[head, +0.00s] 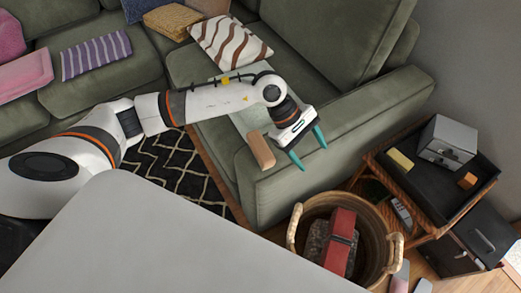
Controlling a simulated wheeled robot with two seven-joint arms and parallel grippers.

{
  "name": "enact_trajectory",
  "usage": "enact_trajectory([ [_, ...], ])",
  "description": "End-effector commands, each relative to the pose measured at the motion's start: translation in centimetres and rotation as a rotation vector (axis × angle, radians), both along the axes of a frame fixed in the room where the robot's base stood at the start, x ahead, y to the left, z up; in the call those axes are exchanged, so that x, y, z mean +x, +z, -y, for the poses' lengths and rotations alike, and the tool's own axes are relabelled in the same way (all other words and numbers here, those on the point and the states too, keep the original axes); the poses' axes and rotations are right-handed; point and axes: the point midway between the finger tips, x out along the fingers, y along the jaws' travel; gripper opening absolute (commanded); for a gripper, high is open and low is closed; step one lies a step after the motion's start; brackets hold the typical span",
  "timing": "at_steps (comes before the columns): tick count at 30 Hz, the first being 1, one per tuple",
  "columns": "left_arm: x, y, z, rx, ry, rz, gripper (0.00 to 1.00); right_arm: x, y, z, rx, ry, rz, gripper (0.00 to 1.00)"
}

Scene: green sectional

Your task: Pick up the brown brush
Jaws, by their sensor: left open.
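A tan-brown block-shaped item (262,150), which looks like the brown brush, lies at the front end of the green sofa's arm (335,150). I see no bristles on it. My left gripper (309,156) hangs over the sofa arm, just right of this item, with its two teal fingers apart and nothing between them. The fingers point down and to the right, and the item is outside them, on the left. My right gripper is not in view.
A wicker basket (294,228) with a red item (341,236) stands before the sofa. At the right, a side table with a black tray (455,200) holds a grey metal box (447,142), a yellow block (400,159) and a small orange-brown block (467,181). Cushions lie on the sofa.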

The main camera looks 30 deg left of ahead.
Motion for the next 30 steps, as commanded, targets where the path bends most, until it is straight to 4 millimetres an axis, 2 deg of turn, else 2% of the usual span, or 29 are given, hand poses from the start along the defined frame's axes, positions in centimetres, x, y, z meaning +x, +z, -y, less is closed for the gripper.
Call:
enact_trajectory([
  [1,1.0,-0.7,-3.5,0.160,-0.061,0.050,0.66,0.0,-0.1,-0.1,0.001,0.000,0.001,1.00],
  [3,1.9,-1.3,-7.6,0.344,-0.132,0.086,0.66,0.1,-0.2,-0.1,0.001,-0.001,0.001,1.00],
  [6,2.7,-1.2,-12.0,0.531,-0.194,0.102,0.66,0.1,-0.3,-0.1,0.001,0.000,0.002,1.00],
  [9,3.0,-1.0,-14.3,0.629,-0.223,0.102,0.66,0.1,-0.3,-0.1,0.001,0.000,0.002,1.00],
  [12,3.1,-1.9,-15.1,0.661,-0.233,0.097,0.66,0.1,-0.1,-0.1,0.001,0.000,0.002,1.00],
  [21,3.1,-6.8,-15.0,0.659,-0.232,0.099,0.66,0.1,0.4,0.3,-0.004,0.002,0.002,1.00],
  [26,3.0,-7.8,-15.0,0.658,-0.232,0.099,0.66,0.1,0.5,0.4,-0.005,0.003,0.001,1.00],
  [30,2.9,-9.6,-14.9,0.657,-0.232,0.096,0.66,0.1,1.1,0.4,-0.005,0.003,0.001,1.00],
])
